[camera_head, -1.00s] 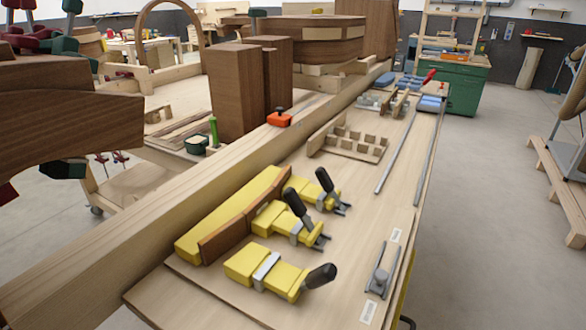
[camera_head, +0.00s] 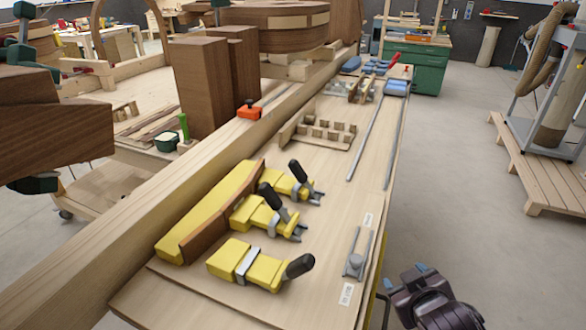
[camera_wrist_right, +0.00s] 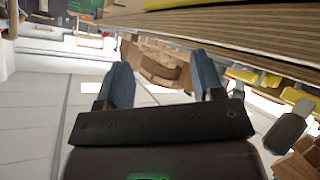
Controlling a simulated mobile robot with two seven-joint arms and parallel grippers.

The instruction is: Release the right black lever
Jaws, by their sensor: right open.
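Three yellow clamps with black levers stand on the wooden bench. The far clamp's lever (camera_head: 299,171) and the middle clamp's lever (camera_head: 271,200) are tilted upward. The near clamp (camera_head: 246,264) has its lever (camera_head: 299,266) lying lower, pointing right. My right gripper (camera_head: 405,275) is beyond the bench's right edge, apart from all the levers. In the right wrist view its two blue fingers (camera_wrist_right: 163,80) are spread, with nothing between them. A dark handle (camera_wrist_right: 288,132) and yellow clamp parts (camera_wrist_right: 245,75) show at the right there. My left gripper is not in view.
A brown curved strip (camera_head: 215,228) lies along a yellow form (camera_head: 205,212) left of the clamps. A grey metal fitting (camera_head: 357,254) sits near the bench's right edge. A notched wooden rack (camera_head: 325,130) and long metal rails lie farther back. Open floor (camera_head: 460,190) lies right.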

